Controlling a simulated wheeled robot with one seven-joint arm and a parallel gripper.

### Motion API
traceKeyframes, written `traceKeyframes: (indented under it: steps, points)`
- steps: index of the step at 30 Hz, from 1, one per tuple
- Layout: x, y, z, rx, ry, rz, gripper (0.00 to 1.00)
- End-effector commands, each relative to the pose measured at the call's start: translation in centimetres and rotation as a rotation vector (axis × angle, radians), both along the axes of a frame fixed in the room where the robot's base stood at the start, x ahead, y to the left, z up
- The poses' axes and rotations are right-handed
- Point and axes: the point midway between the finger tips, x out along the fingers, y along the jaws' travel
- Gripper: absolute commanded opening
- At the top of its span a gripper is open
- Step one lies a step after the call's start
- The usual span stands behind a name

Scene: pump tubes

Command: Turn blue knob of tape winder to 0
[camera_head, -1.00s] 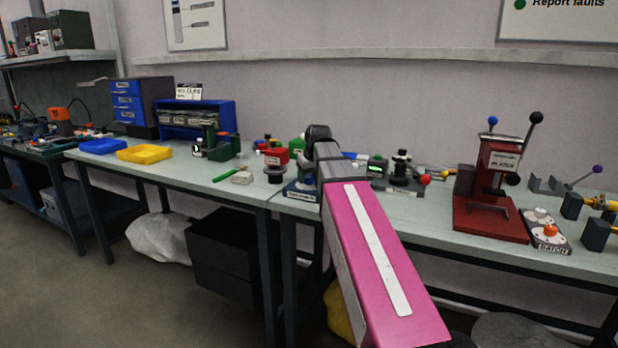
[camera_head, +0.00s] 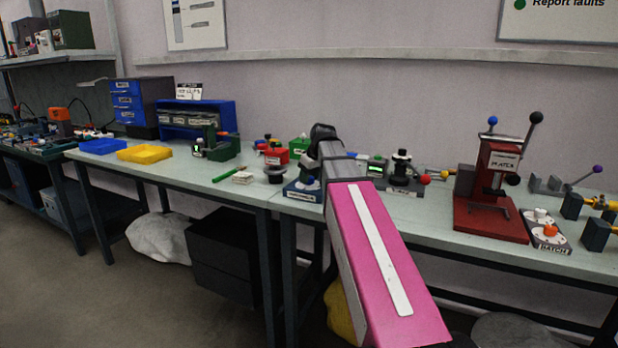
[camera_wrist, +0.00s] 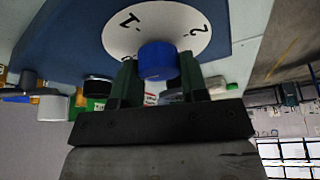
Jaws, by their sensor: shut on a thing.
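The blue knob (camera_wrist: 157,60) sits on a white round dial (camera_wrist: 195,22) with the marks 1 and 2 showing. The dial is on the blue body of the tape winder (camera_wrist: 60,40). My gripper (camera_wrist: 158,72) has its two dark green fingers on either side of the knob and is shut on it. In the head view the tape winder (camera_head: 302,194) is a blue base near the bench's front edge, partly behind my pink arm. The gripper and knob are hidden there. The 0 mark and the knob's pointer cannot be made out.
A black-knobbed device (camera_head: 402,172) with a red ball stands right of my arm, and a red press (camera_head: 490,200) farther right. A red box (camera_head: 276,157) and a green pen (camera_head: 224,175) lie to the left. The bench between device and press is partly clear.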

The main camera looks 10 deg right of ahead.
Motion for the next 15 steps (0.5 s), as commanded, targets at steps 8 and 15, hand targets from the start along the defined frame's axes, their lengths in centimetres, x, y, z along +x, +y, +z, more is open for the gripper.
traceKeyframes:
  steps: [8,15]
  points:
    - [0.05,0.0,0.02,0.001,0.001,0.021,0.12]
    - [0.01,-0.01,0.01,0.0,0.0,0.074,0.7]
